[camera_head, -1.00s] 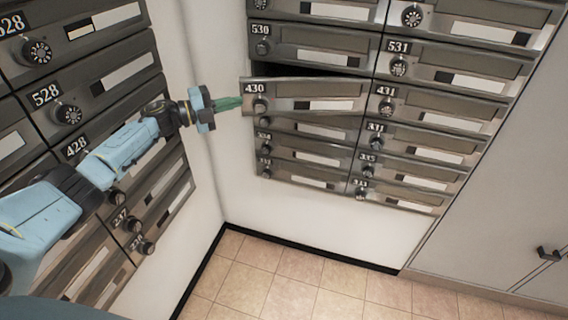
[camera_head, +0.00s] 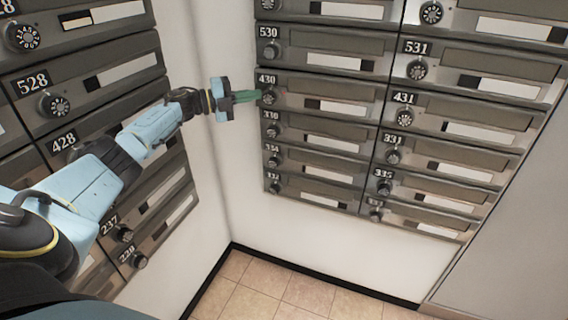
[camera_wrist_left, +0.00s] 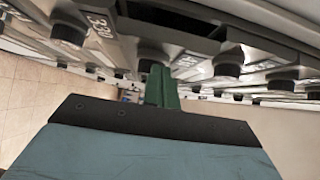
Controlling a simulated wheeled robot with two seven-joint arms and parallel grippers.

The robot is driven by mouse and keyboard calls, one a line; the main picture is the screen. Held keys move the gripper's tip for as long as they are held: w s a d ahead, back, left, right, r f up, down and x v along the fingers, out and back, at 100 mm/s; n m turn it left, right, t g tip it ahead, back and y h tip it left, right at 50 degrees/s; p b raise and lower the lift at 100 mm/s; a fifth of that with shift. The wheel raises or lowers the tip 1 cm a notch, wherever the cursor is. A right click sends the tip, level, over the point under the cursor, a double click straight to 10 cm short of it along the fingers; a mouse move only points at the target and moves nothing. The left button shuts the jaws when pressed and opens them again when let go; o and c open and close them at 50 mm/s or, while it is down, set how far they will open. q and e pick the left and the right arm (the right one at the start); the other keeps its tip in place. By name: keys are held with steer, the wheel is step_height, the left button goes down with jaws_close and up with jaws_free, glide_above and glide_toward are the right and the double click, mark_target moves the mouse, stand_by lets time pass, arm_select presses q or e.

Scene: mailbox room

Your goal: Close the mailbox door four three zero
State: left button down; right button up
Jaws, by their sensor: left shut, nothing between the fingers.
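The mailbox door 430 (camera_head: 315,104) is in the right-hand bank in the head view. It now lies flush with the doors around it, and no dark gap shows at its edges. Its round dial (camera_head: 268,97) is at its left end. My left gripper (camera_head: 258,96) is shut and empty, its green fingertips right at the left edge of door 430, by the dial. Whether they touch it I cannot tell. In the left wrist view the green fingers (camera_wrist_left: 161,86) are together, close to the box fronts and dials. My right gripper is not in view.
Door 530 (camera_head: 320,58) is above and door 431 (camera_head: 450,115) is to the right, both shut. Another mailbox bank (camera_head: 110,75) stands on the left wall, beside my left arm. The tiled floor (camera_head: 290,290) below is clear.

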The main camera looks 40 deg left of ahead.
arm_select(q)
steer(key=shift+w+a, duration=0.15)
steer(key=shift+a, duration=0.05)
steer(key=shift+s+a+r, duration=0.15)
steer(key=shift+s+a, duration=0.05)
steer(key=shift+a, duration=0.25)
steer(key=shift+w, duration=0.1)
steer(key=shift+r+y, duration=0.1)
steer(key=shift+y, duration=0.2)
